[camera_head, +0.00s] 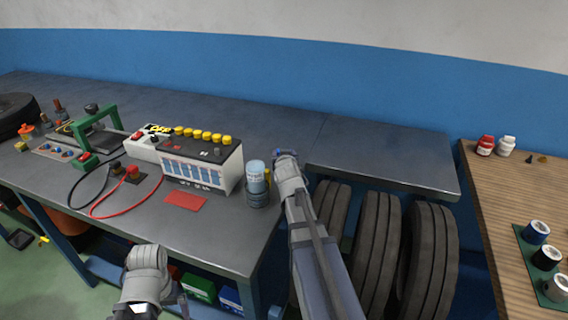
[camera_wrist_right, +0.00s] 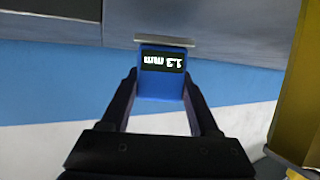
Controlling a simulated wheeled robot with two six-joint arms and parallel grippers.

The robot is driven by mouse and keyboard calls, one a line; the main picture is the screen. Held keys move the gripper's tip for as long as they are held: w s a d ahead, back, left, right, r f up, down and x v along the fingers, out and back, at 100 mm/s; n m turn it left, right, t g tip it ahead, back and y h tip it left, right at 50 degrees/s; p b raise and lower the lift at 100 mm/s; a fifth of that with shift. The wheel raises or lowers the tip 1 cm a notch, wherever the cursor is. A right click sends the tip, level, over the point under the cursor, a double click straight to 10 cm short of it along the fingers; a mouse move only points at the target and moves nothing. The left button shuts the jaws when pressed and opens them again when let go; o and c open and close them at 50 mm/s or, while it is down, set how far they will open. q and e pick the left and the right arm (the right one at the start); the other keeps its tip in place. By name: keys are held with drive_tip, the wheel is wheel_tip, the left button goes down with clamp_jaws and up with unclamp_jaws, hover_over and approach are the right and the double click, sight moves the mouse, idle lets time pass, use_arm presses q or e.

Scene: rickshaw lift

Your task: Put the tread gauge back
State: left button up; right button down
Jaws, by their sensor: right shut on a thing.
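The tread gauge (camera_wrist_right: 162,75) is a small blue block with a dark display reading "1.3 mm" upside down and a grey plate along its top. In the right wrist view it sits between the two fingers of my right gripper (camera_wrist_right: 160,95), which is shut on it. In the head view, the right gripper (camera_head: 283,155) is over the right part of the grey bench, just right of the blue can, with a bit of the blue gauge (camera_head: 279,152) showing. My left gripper (camera_head: 143,309) is low at the bottom edge, in front of the bench; its fingers are not clear.
A blue can in a dark holder (camera_head: 257,190) stands close left of my right gripper. A white tester with yellow knobs (camera_head: 205,163), a red mat (camera_head: 185,201) and cables occupy the grey bench (camera_head: 285,125). Tyres (camera_head: 375,235) stand below. A wooden table (camera_head: 495,210) is right.

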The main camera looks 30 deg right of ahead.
use_arm(q)
drive_tip(key=shift+f, duration=0.7)
use_arm(e)
drive_tip(key=shift+f, duration=0.7)
drive_tip(key=shift+f+b, duration=0.2)
drive_tip(key=shift+b, duration=0.25)
drive_tip(key=shift+c, duration=2.1)
unclamp_jaws()
use_arm(q)
drive_tip(key=shift+f, duration=0.15)
use_arm(e)
drive_tip(key=shift+r, duration=0.1)
